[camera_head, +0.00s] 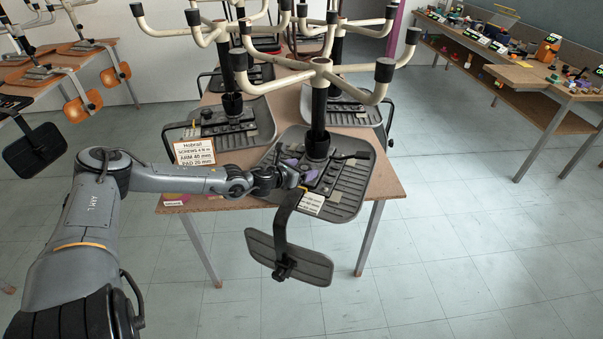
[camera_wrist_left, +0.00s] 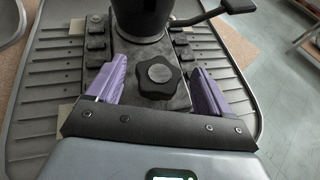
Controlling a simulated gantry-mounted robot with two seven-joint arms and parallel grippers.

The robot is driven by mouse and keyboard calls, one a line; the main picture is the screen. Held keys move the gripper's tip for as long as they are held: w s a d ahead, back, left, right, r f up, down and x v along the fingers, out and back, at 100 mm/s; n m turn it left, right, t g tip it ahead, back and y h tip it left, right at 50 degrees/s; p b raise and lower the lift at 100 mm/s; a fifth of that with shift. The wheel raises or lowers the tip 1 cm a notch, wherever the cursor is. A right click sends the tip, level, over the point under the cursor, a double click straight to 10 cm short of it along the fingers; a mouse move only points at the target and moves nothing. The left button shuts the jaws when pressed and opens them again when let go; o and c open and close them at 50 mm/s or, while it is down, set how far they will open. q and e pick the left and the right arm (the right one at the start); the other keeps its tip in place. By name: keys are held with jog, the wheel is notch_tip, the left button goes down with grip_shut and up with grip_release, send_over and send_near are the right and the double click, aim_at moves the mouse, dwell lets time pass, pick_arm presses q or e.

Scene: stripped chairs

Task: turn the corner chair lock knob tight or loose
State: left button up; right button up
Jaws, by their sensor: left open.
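The black star-shaped lock knob (camera_wrist_left: 159,77) with a grey centre sits on the dark metal plate of the corner chair's mechanism in the left wrist view. The corner chair (camera_head: 346,192) lies upside down on the table's near right corner, its seat plate up. My left gripper (camera_wrist_left: 157,84) is open, its purple fingers apart on either side of the knob and not visibly touching it. In the head view my left gripper (camera_head: 305,171) reaches over the near left part of this chair, and the knob cannot be made out there. My right gripper is not in view.
The chair's column (camera_head: 318,115) and pale legs rise just behind my gripper. A black back pad (camera_head: 289,257) hangs off the table's (camera_head: 229,203) near edge. A black lever (camera_wrist_left: 212,13) sticks out right of the column. More upturned chairs stand behind; open floor lies right.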

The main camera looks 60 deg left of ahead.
pick_arm(q)
jog(key=shift+w, duration=0.1)
jog(key=shift+c, duration=0.7)
jog(key=c, duration=0.9)
